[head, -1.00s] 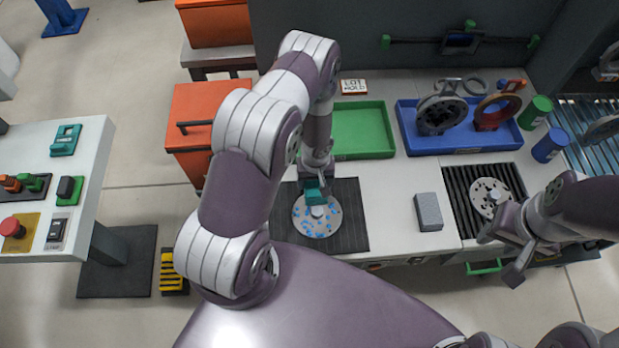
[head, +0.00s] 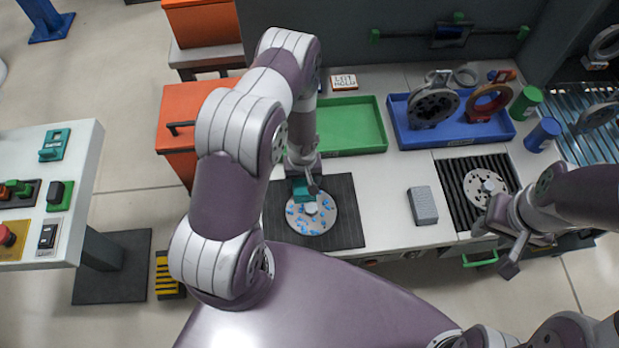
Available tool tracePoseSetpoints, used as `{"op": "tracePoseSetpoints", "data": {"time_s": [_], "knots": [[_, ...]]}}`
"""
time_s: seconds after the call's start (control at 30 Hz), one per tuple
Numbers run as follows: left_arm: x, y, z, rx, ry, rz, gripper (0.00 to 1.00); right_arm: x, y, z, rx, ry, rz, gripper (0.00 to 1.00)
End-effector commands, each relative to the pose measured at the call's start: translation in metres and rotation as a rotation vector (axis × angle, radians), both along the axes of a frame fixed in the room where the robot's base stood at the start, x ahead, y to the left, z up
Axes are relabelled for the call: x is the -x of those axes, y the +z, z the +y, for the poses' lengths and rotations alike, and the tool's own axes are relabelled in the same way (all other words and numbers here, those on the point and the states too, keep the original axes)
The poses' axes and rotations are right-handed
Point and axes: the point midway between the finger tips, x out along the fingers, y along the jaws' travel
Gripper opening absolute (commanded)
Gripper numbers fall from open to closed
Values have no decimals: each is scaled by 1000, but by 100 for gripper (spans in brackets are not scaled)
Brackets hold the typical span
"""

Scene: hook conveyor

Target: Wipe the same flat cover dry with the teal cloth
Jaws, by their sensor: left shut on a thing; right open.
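A round flat grey cover (head: 320,223) with blue wet spots lies on the dark ribbed mat (head: 346,205). My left gripper (head: 304,184) is shut on the teal cloth (head: 302,192), which is at the far left part of the cover; whether it presses on the surface is hard to tell. A pale hub stands at the cover's middle. My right gripper (head: 507,250) is open and empty, at the front edge of the counter near the black ribbed rack (head: 452,199). Another round flat cover (head: 480,184) with dark patches lies on that rack.
A grey block (head: 422,206) stands between mat and rack. Behind are a green tray (head: 368,141) and a blue tray (head: 402,132) with round parts. A green cylinder (head: 525,102) and a blue cylinder (head: 542,135) stand at the right. White counter around the block is clear.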

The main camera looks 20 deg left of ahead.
Motion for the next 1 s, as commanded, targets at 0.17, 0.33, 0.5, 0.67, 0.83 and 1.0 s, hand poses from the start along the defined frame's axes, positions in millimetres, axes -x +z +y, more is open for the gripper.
{"op": "tracePoseSetpoints", "data": {"time_s": [0.17,0.33,0.5,0.67,0.83,1.0], "knots": [[7,-1,8,0,0,6,49,0,-5,0,0,0,0,43],[2,3,0,-1,-3,5,49,0,4,0,0,0,0,43],[-5,3,-11,-1,-2,3,49,0,11,0,0,0,0,43],[-11,3,-19,0,-2,1,49,0,17,0,0,0,0,43],[-17,1,-29,0,-1,1,49,0,22,0,0,0,0,43],[-18,-1,-30,0,-1,0,49,0,22,0,0,0,0,43]]}}
